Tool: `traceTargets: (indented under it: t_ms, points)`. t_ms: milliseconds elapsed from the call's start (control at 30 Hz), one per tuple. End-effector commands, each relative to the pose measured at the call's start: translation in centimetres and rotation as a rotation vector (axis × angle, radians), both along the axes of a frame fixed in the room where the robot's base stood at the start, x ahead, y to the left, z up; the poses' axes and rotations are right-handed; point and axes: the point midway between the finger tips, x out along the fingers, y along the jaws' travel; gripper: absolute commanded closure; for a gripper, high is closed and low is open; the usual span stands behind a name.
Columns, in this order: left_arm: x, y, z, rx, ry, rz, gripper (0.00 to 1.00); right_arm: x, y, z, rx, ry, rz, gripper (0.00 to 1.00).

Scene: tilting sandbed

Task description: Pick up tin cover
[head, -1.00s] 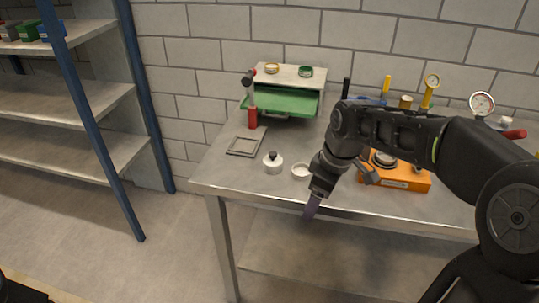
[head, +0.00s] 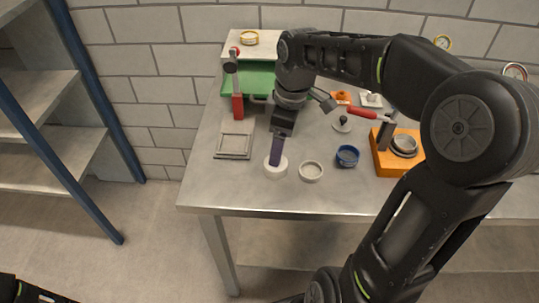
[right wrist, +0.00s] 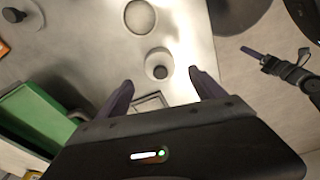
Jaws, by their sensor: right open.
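The tin cover, a small round white lid, stands on the metal workbench (head: 225,192) in the head view (head: 269,171). Its dark knob is hidden there behind a finger of my right gripper (head: 277,155). In the right wrist view the cover (right wrist: 154,58) shows its knob, just beyond the fingertips and roughly midway between them. My right gripper (right wrist: 162,78) is open and empty, pointing down at the cover. My left gripper (right wrist: 256,55) shows at the right edge of the wrist view, away from the cover; its jaw opening is unclear.
A pale round dish (head: 311,171) lies right beside the cover. Farther right are a blue cup (head: 347,156) and an orange block (head: 388,162). A grey square frame (head: 234,146) lies left, with a red-handled tool (head: 237,105) behind it. The bench's front edge is close.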

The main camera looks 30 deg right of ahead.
Motion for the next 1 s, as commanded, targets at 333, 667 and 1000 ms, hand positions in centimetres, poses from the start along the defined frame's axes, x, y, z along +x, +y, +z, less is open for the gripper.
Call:
traceTargets:
  t_ms: [333,667,1000]
  points:
    - [0.0,0.0,0.2,0.000,0.000,0.000,0.27,0.2,0.1,-1.8,0.001,0.002,0.000,0.22]
    - [0.0,0.0,0.2,0.001,0.000,0.000,0.27,0.3,0.2,-2.6,0.001,-0.001,0.000,0.22]
    - [-0.1,0.1,1.2,0.003,0.003,0.001,0.27,0.4,0.5,-5.7,0.002,0.005,0.001,0.22]
